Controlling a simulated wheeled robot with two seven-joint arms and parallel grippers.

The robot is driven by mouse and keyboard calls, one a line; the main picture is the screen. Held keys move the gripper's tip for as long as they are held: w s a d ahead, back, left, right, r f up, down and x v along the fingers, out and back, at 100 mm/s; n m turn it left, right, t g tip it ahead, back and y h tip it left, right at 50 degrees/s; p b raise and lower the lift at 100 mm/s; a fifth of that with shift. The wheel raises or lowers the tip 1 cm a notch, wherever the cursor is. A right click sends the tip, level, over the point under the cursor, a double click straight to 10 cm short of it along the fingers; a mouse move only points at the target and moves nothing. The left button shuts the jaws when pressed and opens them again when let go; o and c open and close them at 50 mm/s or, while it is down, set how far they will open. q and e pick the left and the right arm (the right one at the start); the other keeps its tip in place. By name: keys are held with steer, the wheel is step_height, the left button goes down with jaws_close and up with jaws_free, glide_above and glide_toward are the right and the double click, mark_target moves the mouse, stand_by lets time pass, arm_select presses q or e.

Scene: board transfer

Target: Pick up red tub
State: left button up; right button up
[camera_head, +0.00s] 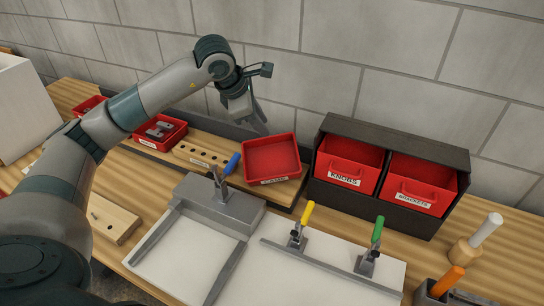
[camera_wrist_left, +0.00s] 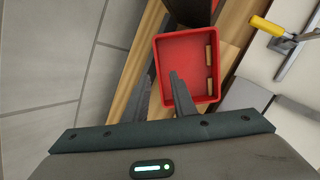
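The red tub (camera_head: 272,154) stands on the raised wooden shelf behind the grey fixture, with a white label on its front. In the left wrist view the tub (camera_wrist_left: 187,52) shows small tan pieces along its right wall. My left gripper (camera_head: 262,125) is at the back-left of the tub, pointing down. In the left wrist view its two fingers (camera_wrist_left: 162,77) are apart with nothing between them but the tub's near-left wall line; one finger overlaps the tub's inside, the other lies outside it. I cannot tell whether they touch it. My right gripper is not in view.
A black cabinet (camera_head: 390,134) with red bins labelled KNOBS (camera_head: 346,164) and BRACKETS (camera_head: 420,184) stands right of the tub. A blue-handled clamp (camera_head: 230,165) rises in front. The block wall is behind.

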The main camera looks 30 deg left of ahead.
mark_target(269, 149)
arm_select(q)
steer(key=shift+x, duration=1.05)
steer(key=shift+w+f+p, duration=0.35)
steer(key=shift+f+p, duration=0.15)
steer(key=shift+p, duration=0.55)
steer(key=p+x, duration=0.1)
steer(key=x, duration=0.2)
steer(key=shift+a+p, duration=0.15)
steer(key=shift+p, duration=0.2)
steer(key=shift+w+f, duration=0.25)
steer(key=shift+f, duration=0.2)
jaws_close()
steer(key=shift+r, duration=0.1)
